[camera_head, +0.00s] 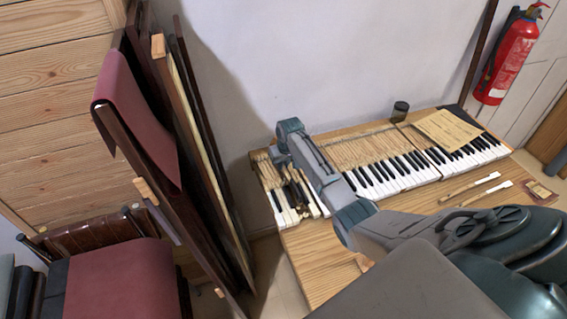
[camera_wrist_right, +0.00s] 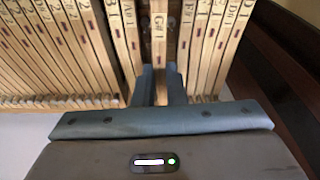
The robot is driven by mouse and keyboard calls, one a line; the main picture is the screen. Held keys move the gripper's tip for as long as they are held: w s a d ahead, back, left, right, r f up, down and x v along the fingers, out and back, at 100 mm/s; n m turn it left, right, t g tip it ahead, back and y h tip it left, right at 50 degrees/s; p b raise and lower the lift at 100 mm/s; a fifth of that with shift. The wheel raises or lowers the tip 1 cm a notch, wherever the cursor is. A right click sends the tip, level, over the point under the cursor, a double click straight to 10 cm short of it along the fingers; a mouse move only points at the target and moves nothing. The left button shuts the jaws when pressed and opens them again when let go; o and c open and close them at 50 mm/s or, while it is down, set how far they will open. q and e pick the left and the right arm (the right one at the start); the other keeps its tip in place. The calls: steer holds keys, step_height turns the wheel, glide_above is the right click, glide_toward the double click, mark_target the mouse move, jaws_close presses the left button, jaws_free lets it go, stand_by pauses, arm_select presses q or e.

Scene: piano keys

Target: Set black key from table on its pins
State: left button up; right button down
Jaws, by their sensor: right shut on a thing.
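My right gripper (camera_head: 280,150) is over the left end of the piano keyboard (camera_head: 400,170), and its arm comes in from the lower right. In the right wrist view the gripper (camera_wrist_right: 160,82) is shut on a wooden key stick (camera_wrist_right: 158,25) marked G#1. The stick lies between the two fingers, among the neighbouring sticks. Its black front end is not visible in the right wrist view, and I cannot tell it apart in the head view. Whether the key sits on its pins cannot be seen. My left gripper is not in view.
Key sticks stand close on both sides of the fingers. Two loose white keys (camera_head: 470,188) lie on the wooden table (camera_head: 325,250) to the right. A dark jar (camera_head: 400,111), a paper sheet (camera_head: 447,129) and dark panels (camera_head: 205,160) at the left are nearby.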

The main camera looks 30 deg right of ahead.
steer(key=shift+b+x, duration=0.35)
steer(key=shift+x, duration=0.45)
stand_by(0.7)
steer(key=shift+s, duration=0.15)
steer(key=c, duration=1.8)
jaws_free()
steer(key=shift+r, duration=0.1)
steer(key=shift+w+p+v, duration=0.25)
steer(key=shift+p+v, duration=0.75)
steer(key=shift+p, duration=0.2)
steer(key=shift+o, duration=0.3)
